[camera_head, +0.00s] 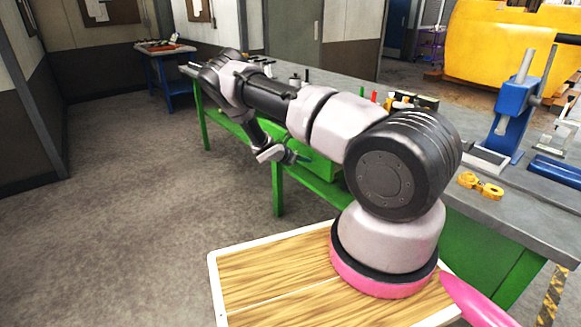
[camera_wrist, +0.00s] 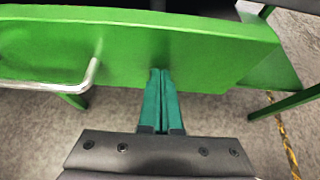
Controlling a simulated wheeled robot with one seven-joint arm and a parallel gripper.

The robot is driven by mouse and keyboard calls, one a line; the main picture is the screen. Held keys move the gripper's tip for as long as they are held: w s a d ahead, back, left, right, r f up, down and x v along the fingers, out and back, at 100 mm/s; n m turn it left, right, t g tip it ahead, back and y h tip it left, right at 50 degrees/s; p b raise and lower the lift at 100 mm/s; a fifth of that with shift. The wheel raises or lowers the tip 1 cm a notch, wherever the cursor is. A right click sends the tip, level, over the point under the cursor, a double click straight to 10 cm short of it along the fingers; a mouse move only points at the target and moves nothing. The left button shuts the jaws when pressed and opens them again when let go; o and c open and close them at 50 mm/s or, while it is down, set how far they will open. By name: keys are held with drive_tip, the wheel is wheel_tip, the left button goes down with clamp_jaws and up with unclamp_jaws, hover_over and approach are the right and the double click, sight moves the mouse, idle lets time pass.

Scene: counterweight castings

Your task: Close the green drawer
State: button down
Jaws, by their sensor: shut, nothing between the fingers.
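The green drawer (camera_head: 318,170) sits under the grey-topped workbench and sticks out from it, partly behind my arm. In the wrist view its green front (camera_wrist: 125,48) spans the top of the picture, with a dark gap behind its upper edge. A silver bar handle (camera_wrist: 85,78) is on the left part of the front. My gripper (camera_wrist: 161,72) is shut and empty, its teal fingers pointing at the front, right of the handle. The tips overlap the front's lower part; I cannot tell if they touch. In the head view my gripper (camera_head: 290,158) is beside the drawer.
The workbench top (camera_head: 350,88) carries a blue press (camera_head: 515,110), yellow rings (camera_head: 480,186) and small tools. Its green legs (camera_head: 278,190) stand near the drawer. A blue table (camera_head: 165,70) stands far back. The floor (camera_head: 130,190) at the left is clear.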

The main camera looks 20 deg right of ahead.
drive_tip(key=w+d, duration=0.1)
drive_tip(key=d, duration=0.2)
drive_tip(key=w+d, duration=0.1)
drive_tip(key=d, duration=0.2)
drive_tip(key=w+d, duration=0.1)
drive_tip(key=d, duration=0.2)
drive_tip(key=shift+w+d, duration=0.1)
drive_tip(key=shift+d, duration=0.3)
drive_tip(key=shift+d+r, duration=0.1)
drive_tip(key=shift+d, duration=0.2)
